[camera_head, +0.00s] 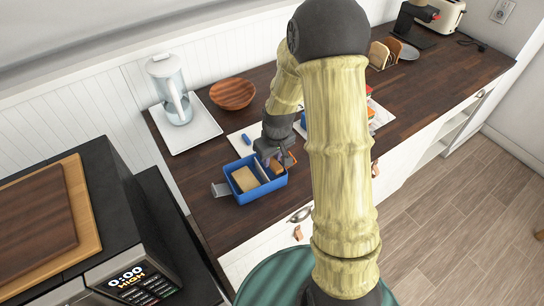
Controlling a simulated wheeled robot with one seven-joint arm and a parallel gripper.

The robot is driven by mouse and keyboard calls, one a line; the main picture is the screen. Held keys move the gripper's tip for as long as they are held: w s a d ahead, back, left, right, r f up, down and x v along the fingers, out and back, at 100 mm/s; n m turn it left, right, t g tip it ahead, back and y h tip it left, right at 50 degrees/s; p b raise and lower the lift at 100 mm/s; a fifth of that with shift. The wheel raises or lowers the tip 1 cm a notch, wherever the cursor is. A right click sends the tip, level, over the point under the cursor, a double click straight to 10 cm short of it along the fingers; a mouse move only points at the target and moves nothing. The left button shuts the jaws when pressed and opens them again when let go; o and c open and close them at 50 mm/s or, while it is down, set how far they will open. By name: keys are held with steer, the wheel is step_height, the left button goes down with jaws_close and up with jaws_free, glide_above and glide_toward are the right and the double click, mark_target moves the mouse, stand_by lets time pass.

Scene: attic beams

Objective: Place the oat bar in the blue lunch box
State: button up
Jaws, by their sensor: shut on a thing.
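The blue lunch box (261,194) stands open on the dark wooden counter, left of my arm. A tan block (244,179) lies in its left compartment, and a pale divider (259,170) stands beside it. My gripper (275,162) points down at the right compartment and is shut on a small brown thing, which appears to be the oat bar (277,168). The fingers partly hide the bar. I cannot tell whether it touches the box floor.
A white tray (207,129) with a clear pitcher (171,88) and a wooden bowl (233,94) stand behind the box. A white board (238,143) lies just behind it. A microwave (134,283) is at lower left. Bread (379,55) and a toaster (447,14) are at far right.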

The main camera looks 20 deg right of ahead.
mark_target(275, 165)
steer(key=shift+f, duration=0.3)
steer(key=o, duration=1)
steer(key=shift+r, duration=0.15)
steer(key=shift+r+p, duration=0.5)
steer(key=shift+r, duration=0.25)
steer(key=shift+r+b, duration=0.35)
steer(key=r, duration=0.3)
steer(key=s+r, duration=0.1)
steer(key=r, duration=0.3)
steer(key=r+b, duration=0.1)
steer(key=r, duration=0.2)
steer(key=shift+s+d+r, duration=0.25)
steer(key=shift+s+r, duration=0.05)
steer(key=shift+s, duration=0.05)
